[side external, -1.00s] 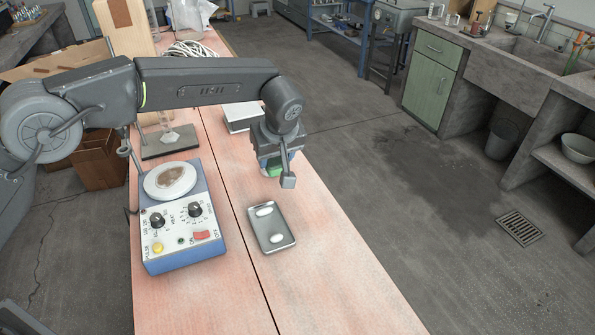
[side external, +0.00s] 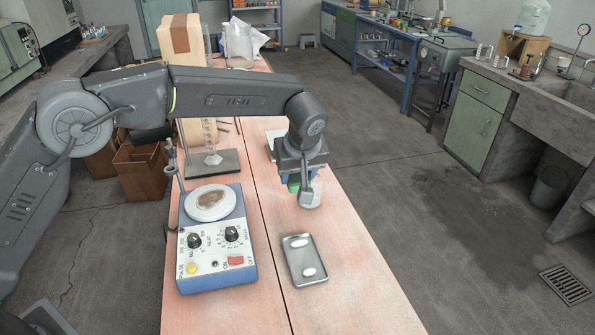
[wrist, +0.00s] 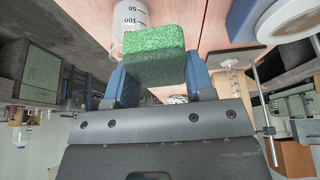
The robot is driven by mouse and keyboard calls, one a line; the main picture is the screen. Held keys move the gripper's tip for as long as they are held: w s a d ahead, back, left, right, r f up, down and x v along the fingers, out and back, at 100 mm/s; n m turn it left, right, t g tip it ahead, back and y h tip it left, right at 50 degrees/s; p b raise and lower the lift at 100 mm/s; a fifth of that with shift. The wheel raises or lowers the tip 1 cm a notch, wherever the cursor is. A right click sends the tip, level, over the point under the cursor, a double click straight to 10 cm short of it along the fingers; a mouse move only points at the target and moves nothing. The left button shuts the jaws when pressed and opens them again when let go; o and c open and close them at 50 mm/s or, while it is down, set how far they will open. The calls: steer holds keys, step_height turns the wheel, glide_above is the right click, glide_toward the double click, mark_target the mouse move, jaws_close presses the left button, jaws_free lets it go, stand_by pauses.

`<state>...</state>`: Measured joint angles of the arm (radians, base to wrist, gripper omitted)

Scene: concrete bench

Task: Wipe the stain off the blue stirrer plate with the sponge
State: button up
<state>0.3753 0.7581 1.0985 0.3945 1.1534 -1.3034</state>
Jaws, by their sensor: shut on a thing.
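The blue stirrer plate (side external: 251,274) stands on the wooden bench top, with a round white top (side external: 190,207) bearing a brown stain (side external: 212,201). In the wrist view, part of its blue body (wrist: 236,22) and white top (wrist: 281,20) show at the upper right. My gripper (side external: 298,188) is shut on the green sponge (wrist: 155,56), which sits between its fingers. In the side view only a small part of the sponge (side external: 293,187) shows. The gripper is to the right of the stirrer plate, apart from it.
A clear graduated beaker (side external: 316,195) stands close to my gripper; it also shows in the wrist view (wrist: 128,18). A metal tray (side external: 312,280) with two white stir bars lies in front. A stand with glassware (side external: 228,163) is behind the stirrer plate.

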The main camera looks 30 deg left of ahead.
steer(key=s+a+r+n+g+y, duration=0.1)
steer(key=s+a+r+n+g, duration=0.15)
steer(key=s+a+n, duration=0.4)
steer(key=r+n+g+h, duration=0.1)
steer(key=n+g, duration=0.3)
steer(key=n, duration=0.8)
glide_above(203, 213)
steer(key=w+d, duration=0.1)
steer(key=shift+m, duration=0.25)
steer(key=shift+w+d+f, duration=0.1)
steer(key=shift+f, duration=1.55)
steer(key=shift+w+d+f, duration=0.1)
steer(key=shift+f, duration=1.5)
steer(key=shift+w+a+f, duration=0.35)
steer(key=shift+f, duration=0.15)
steer(key=shift+c, duration=0.3)
steer(key=shift+w+a, duration=0.25)
steer(key=shift+w, duration=0.05)
steer(key=shift+w+a, duration=2)
steer(key=shift+a, duration=0.05)
steer(key=shift+s+d, duration=2.7)
steer(key=shift+s, duration=0.1)
steer(key=shift+a, duration=0.35)
steer(key=shift+w+a, duration=2.45)
steer(key=shift+w, duration=0.05)
steer(key=shift+s+d, duration=2.45)
steer(key=shift+s, duration=0.05)
steer(key=shift+s+d, duration=0.1)
steer(key=shift+d, duration=0.05)
step_height(203, 213, up, 8)
